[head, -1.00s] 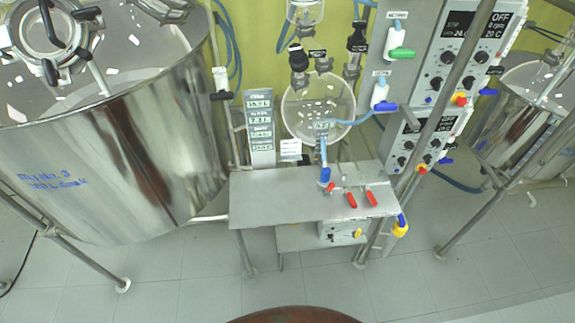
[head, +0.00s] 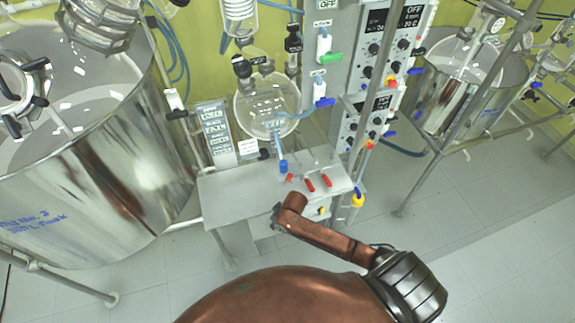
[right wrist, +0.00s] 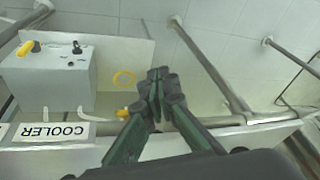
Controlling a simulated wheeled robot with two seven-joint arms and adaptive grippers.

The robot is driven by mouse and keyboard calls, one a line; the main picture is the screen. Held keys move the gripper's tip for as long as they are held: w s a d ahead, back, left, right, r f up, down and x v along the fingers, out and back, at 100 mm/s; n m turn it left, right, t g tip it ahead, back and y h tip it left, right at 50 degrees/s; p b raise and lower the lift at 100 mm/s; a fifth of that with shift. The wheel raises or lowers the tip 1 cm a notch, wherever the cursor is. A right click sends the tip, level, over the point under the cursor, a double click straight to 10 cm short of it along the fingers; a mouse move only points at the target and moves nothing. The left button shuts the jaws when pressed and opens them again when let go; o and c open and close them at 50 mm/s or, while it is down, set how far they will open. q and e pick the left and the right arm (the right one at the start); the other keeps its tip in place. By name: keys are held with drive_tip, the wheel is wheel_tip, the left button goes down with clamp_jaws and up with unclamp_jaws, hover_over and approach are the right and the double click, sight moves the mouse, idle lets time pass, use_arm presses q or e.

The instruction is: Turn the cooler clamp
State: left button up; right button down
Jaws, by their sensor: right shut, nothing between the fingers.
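In the right wrist view a white label reading COOLER (right wrist: 54,132), upside down, is on a pale metal edge at the lower left. A small yellow piece (right wrist: 122,113) shows at that edge, just left of my fingers; I cannot tell whether it is the cooler clamp. My right gripper (right wrist: 158,74) is shut and empty, its dark green fingers together, apart from the label. In the head view my right arm reaches to the front of the metal table (head: 225,190), and its fingers are mostly hidden. My left gripper is not in view.
Red-handled valves (head: 310,184) and a blue valve (head: 283,167) stand on the table. A large steel vessel (head: 90,190) is on the left and control panels (head: 378,50) rise behind. A grey box with a yellow knob (right wrist: 27,48) shows at the wrist view's upper left.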

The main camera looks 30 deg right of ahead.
wheel_tip(320, 180, up, 8)
drive_tip(key=w+a+n+p, duration=0.1)
drive_tip(key=w+a, duration=0.1)
drive_tip(key=w+d+r+m+g+h+p, duration=0.1)
drive_tip(key=w+d+r+m+h, duration=0.1)
drive_tip(key=w+d+r, duration=0.7)
drive_tip(key=w+d+r+m+g+h+p, duration=0.15)
drive_tip(key=w+d+r, duration=0.35)
drive_tip(key=r, duration=0.5)
drive_tip(key=shift+m+t+y, duration=0.25)
drive_tip(key=shift+m+t, duration=0.2)
drive_tip(key=f, duration=0.3)
drive_tip(key=d+f, duration=0.1)
drive_tip(key=f, duration=0.2)
drive_tip(key=d+f, duration=0.1)
drive_tip(key=f, duration=0.2)
drive_tip(key=shift+w+f, duration=0.1)
drive_tip(key=shift+s+f+p, duration=0.3)
drive_tip(key=shift+s+f, duration=0.05)
drive_tip(key=shift+s, duration=0.3)
drive_tip(key=shift+s+f+p, duration=0.25)
drive_tip(key=shift+s+f, duration=0.05)
drive_tip(key=shift+s, duration=0.3)
drive_tip(key=shift+s+a+f, duration=0.1)
drive_tip(key=shift+s+f, duration=0.1)
drive_tip(key=shift+s, duration=0.35)
drive_tip(key=shift+f, duration=0.15)
drive_tip(key=shift+s+a, duration=0.1)
